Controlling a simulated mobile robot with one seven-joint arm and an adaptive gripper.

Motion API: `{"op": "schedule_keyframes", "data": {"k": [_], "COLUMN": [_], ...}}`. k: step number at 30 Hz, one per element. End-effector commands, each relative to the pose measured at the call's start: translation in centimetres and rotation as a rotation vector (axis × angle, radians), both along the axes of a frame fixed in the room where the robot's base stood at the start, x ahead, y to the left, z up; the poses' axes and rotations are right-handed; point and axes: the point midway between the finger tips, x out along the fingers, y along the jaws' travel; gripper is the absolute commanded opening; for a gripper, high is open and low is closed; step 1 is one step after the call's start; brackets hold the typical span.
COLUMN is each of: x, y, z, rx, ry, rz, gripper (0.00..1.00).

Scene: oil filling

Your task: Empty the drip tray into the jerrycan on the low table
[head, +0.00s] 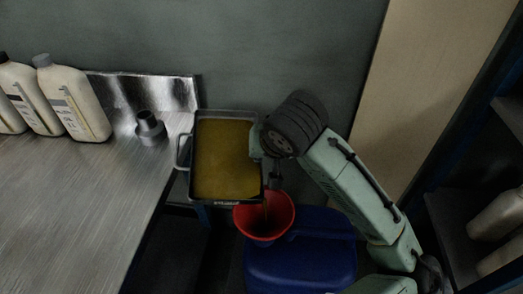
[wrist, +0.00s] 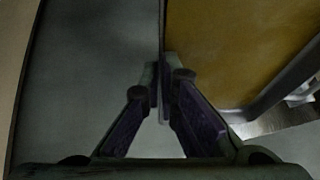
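The drip tray (head: 195,165) is a dark rectangular pan with a wire handle on its left and brownish-yellow oil (head: 226,160) across most of its floor. My gripper (head: 262,150) is shut on the tray's right wall; the wrist view shows both fingers (wrist: 164,88) pinching that wall. The blue jerrycan (head: 300,262) stands below and to the right, with a red funnel (head: 252,222) at its top. The tray's front right corner is over the funnel. A thin yellowish streak runs from that corner into the funnel. The funnel's lower end is hidden.
A metal workbench (head: 70,210) fills the left, with several white bottles (head: 75,100) and a small grey cylindrical part (head: 149,127) on it. A wall is close behind the tray. Shelving (head: 465,215) with pale containers stands at the right.

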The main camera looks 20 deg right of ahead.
Motion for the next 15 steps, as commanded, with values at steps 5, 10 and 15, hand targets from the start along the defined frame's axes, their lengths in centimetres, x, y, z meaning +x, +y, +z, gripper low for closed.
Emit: {"op": "schedule_keyframes", "data": {"k": [5, 10, 15], "x": [-0.05, -0.25, -0.41], "y": [-0.02, -0.11, -0.15], "z": [0.08, 0.40, 0.87], "rx": [0.009, 0.029, 0.049], "ry": [-0.019, -0.067, -0.114], "rz": [0.000, -0.002, -0.002], "gripper": [0.00, 0.00, 0.00]}}
